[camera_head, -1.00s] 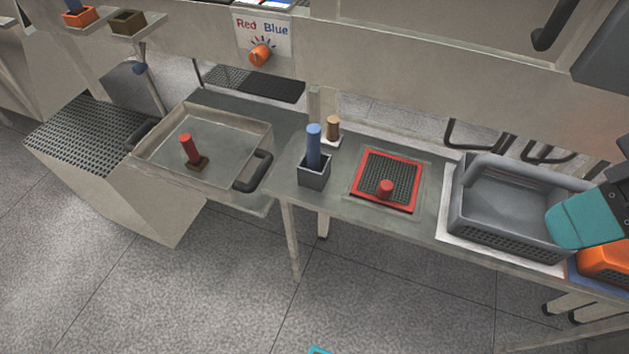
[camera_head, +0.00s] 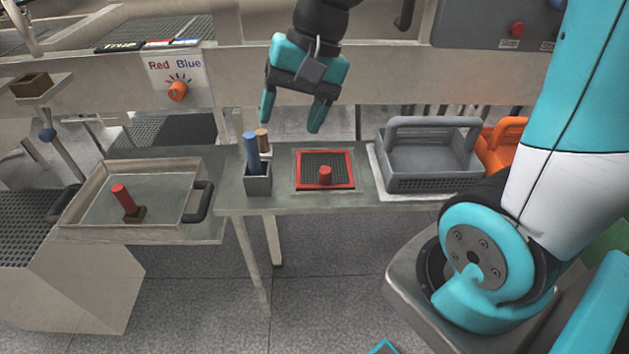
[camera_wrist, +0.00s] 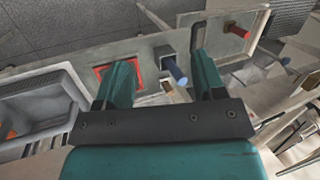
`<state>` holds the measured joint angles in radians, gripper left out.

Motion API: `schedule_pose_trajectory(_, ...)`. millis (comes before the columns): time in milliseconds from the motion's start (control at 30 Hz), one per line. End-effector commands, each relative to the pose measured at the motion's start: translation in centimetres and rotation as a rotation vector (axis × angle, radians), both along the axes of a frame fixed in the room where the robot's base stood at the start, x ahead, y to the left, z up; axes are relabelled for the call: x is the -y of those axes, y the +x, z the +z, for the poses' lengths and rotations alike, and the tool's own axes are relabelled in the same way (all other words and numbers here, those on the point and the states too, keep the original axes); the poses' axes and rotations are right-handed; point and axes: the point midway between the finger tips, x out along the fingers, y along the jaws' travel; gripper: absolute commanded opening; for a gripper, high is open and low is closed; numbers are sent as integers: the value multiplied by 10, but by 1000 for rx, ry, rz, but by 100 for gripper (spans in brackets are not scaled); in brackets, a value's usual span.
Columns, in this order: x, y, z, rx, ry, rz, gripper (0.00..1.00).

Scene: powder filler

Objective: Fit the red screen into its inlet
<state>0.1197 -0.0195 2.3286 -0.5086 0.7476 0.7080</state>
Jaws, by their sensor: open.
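The red screen is most likely the red-framed square of dark mesh (camera_head: 341,184) with a short red knob (camera_head: 325,174) on it. It lies flat on the grey table, right of the blue peg. My gripper (camera_head: 293,115) is open and empty, pointing down above and behind the screen, clear of it. In the wrist view, my gripper (camera_wrist: 163,78) has its fingers spread, and the left finger hides part of the red frame (camera_wrist: 100,72). I cannot tell for sure which opening is the inlet.
A blue peg (camera_head: 251,150) stands in a grey box, with a tan peg (camera_head: 262,136) behind. Left is a metal tray (camera_head: 85,190) holding a red peg (camera_head: 121,195). Right are a grey basket (camera_head: 430,181) and an orange basket (camera_head: 498,160). A Red/Blue dial (camera_head: 178,91) is behind.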

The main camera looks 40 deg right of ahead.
Motion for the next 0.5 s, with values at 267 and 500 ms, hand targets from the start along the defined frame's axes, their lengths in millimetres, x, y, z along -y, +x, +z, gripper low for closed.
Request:
schedule_pose_trajectory(267, 155, 74, -93, -344, 107, -1076, 63)
schedule_pose_trajectory(500, 205, 80, -123, -457, 158, -1411, 63)
